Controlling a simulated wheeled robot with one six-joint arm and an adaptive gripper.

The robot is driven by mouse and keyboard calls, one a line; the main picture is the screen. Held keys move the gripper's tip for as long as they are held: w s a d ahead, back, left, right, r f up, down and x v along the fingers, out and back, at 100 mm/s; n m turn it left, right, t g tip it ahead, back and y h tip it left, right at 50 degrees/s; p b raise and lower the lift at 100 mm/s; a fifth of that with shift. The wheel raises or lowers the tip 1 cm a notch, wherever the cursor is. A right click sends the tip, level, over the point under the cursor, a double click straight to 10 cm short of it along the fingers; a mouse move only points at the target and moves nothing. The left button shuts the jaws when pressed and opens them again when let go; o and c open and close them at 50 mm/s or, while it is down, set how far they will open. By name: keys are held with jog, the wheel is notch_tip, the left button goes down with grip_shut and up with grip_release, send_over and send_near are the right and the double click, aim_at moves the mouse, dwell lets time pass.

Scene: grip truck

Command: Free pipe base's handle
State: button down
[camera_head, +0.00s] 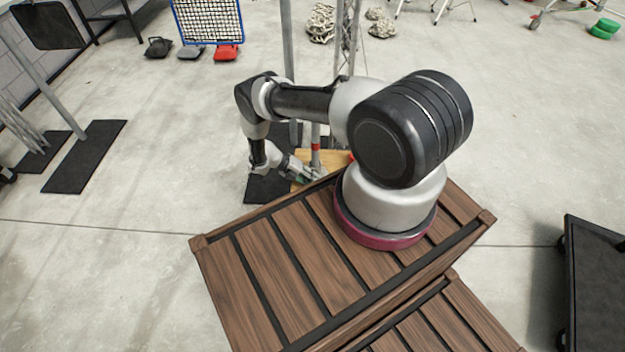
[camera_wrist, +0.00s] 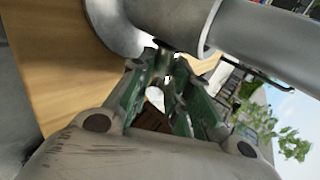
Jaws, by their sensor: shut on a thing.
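The pipe base (camera_head: 301,158) is a light wooden board beyond the far edge of the wooden platform, with a grey upright pipe (camera_head: 315,135) that has a red band. My gripper (camera_head: 312,177) is low beside the pipe, over the board. In the wrist view, its green-sided fingers (camera_wrist: 168,66) close in beneath a thick grey curved pipe (camera_wrist: 245,30), with the board (camera_wrist: 60,60) at the left. My gripper is shut on a small part at the pipe, which I take as the handle. The fingers and pipe mostly hide that part.
The slatted wooden platform (camera_head: 290,240) lies close in front of the board. Black floor mats (camera_head: 85,155) with posts stand to the left, and a black cart (camera_head: 598,285) is at the right. A blue-framed net (camera_head: 208,20) stands behind. Open concrete floor surrounds them.

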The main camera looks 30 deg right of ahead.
jog(key=shift+w+g+h, duration=0.15)
jog(key=shift+g+h, duration=0.15)
jog(key=shift+h, duration=0.2)
jog(key=shift+w+h, duration=0.15)
jog(key=shift+h, duration=0.15)
jog(key=c, duration=1.3)
grip_release()
jog(key=v, duration=1.1)
jog(key=shift+w+a+r, duration=0.15)
jog(key=shift+w+a, duration=0.1)
jog(key=shift+a, duration=0.05)
